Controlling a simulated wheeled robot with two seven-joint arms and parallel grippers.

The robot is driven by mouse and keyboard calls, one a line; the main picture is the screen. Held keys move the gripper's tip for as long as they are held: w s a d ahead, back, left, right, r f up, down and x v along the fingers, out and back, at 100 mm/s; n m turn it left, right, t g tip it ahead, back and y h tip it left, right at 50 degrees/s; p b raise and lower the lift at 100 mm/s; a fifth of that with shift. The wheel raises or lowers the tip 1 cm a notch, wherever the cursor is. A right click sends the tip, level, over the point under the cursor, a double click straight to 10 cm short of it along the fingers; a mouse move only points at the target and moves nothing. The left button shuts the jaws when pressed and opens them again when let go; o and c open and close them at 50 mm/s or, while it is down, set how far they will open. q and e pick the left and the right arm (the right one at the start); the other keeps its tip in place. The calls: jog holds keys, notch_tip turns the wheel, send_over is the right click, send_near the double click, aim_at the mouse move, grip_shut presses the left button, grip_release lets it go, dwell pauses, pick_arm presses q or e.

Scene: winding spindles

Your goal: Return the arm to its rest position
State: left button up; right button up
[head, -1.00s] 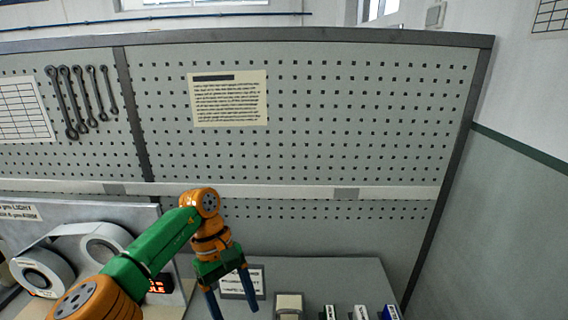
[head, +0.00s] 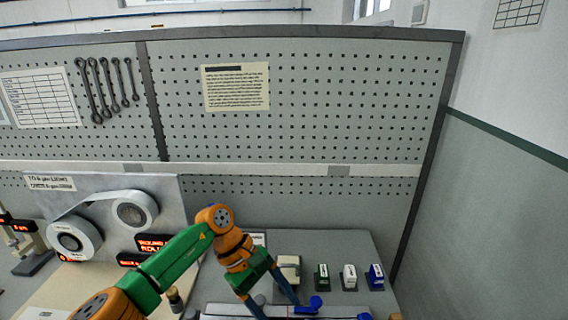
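My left arm comes in from the lower left, with green and orange links. Its gripper (head: 272,303) has two blue fingers, spread apart and pointing down, with nothing seen held between them. The fingertips are at the bottom of the view, in front of the beige block (head: 289,268) and just left of a small blue part (head: 316,302). Whether the fingers touch anything below cannot be told. My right gripper is not in view.
A grey panel with two white reels (head: 132,212) and red displays (head: 152,242) stands at left, behind my arm. Small green (head: 322,277), white (head: 349,277) and blue (head: 375,277) boxes stand on the bench at right. A perforated board (head: 300,130) closes off the back.

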pick_arm(q)
jog(key=d+r+n+t+h, duration=0.5)
jog(key=d+r+n+h, duration=0.3)
jog(key=d+n+h, duration=0.5)
jog(key=w+a+n+t+y, duration=0.3)
jog(key=a+n+t+y, duration=0.15)
jog(key=n+t, duration=0.5)
jog(key=w+a+n+t+y, duration=0.35)
jog(key=a+n+t, duration=0.2)
jog(key=n, duration=0.65)
jog(key=s+a+f+n+g+y, duration=0.25)
jog(key=a+f+n+y, duration=0.75)
jog(key=n, duration=0.5)
jog(key=s+a+f+n+g, duration=0.3)
jog(key=s+f+n+g, duration=0.1)
jog(key=s, duration=0.4)
jog(key=s+a+f+n+g+y, duration=0.1)
jog(key=s+a+f+n+g, duration=0.3)
jog(key=s, duration=0.4)
jog(key=s+a+f+n+g, duration=0.25)
jog(key=s+f, duration=0.25)
jog(key=s, duration=0.3)
notch_tip(320, 180, down, 23)
jog(key=s+g+b, duration=0.2)
jog(key=b, duration=0.4)
jog(key=s+a+f+g+b, duration=0.1)
jog(key=s+f+b, duration=0.3)
jog(key=s+f, duration=0.8)
notch_tip(320, 180, down, 2)
jog(key=shift+a, duration=0.2)
